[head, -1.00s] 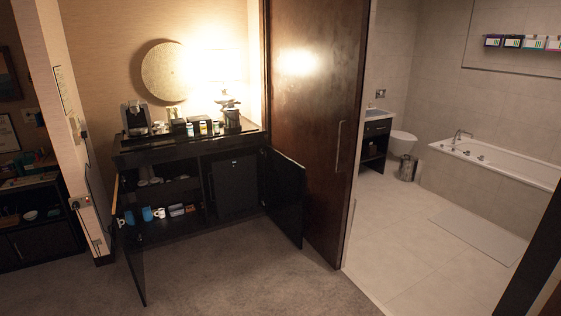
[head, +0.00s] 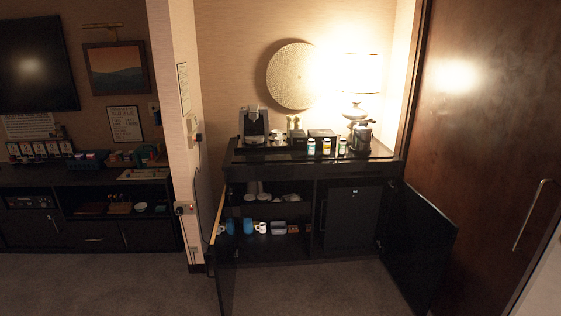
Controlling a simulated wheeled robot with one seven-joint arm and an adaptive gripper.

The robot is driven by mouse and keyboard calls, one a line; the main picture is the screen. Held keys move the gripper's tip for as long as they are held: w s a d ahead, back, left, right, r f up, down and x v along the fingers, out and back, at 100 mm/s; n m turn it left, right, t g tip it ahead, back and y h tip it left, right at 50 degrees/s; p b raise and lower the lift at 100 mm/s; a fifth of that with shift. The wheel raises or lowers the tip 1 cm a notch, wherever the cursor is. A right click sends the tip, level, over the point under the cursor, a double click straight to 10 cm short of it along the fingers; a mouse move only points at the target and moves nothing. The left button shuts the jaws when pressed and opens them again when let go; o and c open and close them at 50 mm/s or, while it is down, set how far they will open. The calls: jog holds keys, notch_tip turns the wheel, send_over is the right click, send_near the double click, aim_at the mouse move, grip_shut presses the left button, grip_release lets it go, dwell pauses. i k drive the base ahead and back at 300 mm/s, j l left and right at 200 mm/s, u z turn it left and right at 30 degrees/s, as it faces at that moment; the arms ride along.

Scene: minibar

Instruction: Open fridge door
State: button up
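The black minibar cabinet (head: 309,169) stands against the wall in the middle right of the head view. Its right outer door (head: 418,250) is swung wide open to the right. Its left outer door (head: 226,262) is also swung open toward me. The dark fridge door (head: 353,217) fills the cabinet's right bay and looks shut, with a small light mark near its top. My gripper is not in view.
Shelves in the left bay hold mugs (head: 248,226) and small items. A coffee machine (head: 254,127), canisters (head: 326,146) and a lit lamp (head: 360,75) stand on top. A large brown door (head: 480,140) is at right. Carpet (head: 310,285) before the cabinet is clear between the open doors.

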aim_at(352, 212)
jog(key=i, duration=2.1)
jog(key=i+z, duration=0.1)
jog(key=i, duration=0.35)
jog(key=i+j+z, duration=0.15)
jog(key=i, duration=0.3)
jog(key=i+j+z, duration=0.1)
jog(key=i, duration=0.35)
jog(key=i+j+z, duration=0.15)
jog(key=i, duration=0.3)
